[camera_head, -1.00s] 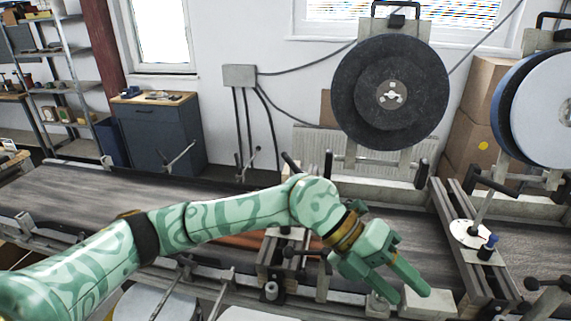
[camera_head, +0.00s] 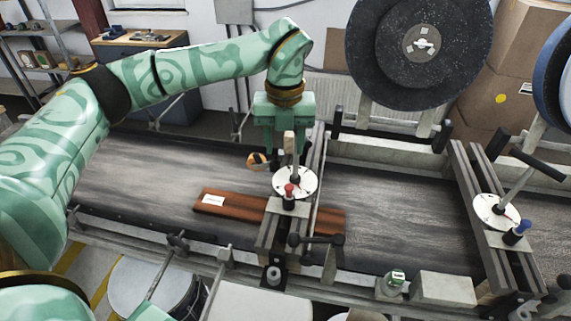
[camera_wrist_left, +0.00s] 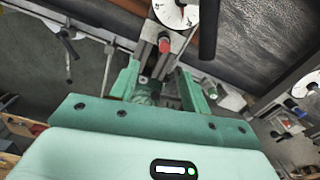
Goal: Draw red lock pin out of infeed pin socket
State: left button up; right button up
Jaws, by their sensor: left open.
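The red lock pin (camera_head: 289,189) stands upright in its dark socket on a small pale plate (camera_head: 288,206), in front of a white round dial, on the gantry across the belt. My left gripper (camera_head: 285,145) is open and empty, fingers down, above and behind the pin and dial, apart from the pin. In the left wrist view the red pin (camera_wrist_left: 164,45) shows beyond the open fingers (camera_wrist_left: 160,88), near the white dial. The socket's inside is hidden. My right gripper is not in view.
A red-brown board (camera_head: 232,206) with a white label lies on the conveyor belt (camera_head: 140,180), passing under the gantry. A blue pin (camera_head: 523,227) stands at another gantry on the right. A large black disc (camera_head: 420,50) stands behind. Black handles (camera_head: 318,240) jut beside the red pin.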

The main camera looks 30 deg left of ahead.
pick_arm(q)
send_over(289, 186)
jog(key=d, duration=0.1)
notch_tip(289, 186, down, 6)
jog(key=shift+s+f, duration=0.1)
jog(key=shift+f, duration=0.05)
jog(key=f, duration=0.3)
jog(key=shift+a+f, duration=0.35)
notch_tip(289, 186, down, 2)
jog(key=shift+a+f, duration=0.15)
jog(key=shift+f, duration=0.8)
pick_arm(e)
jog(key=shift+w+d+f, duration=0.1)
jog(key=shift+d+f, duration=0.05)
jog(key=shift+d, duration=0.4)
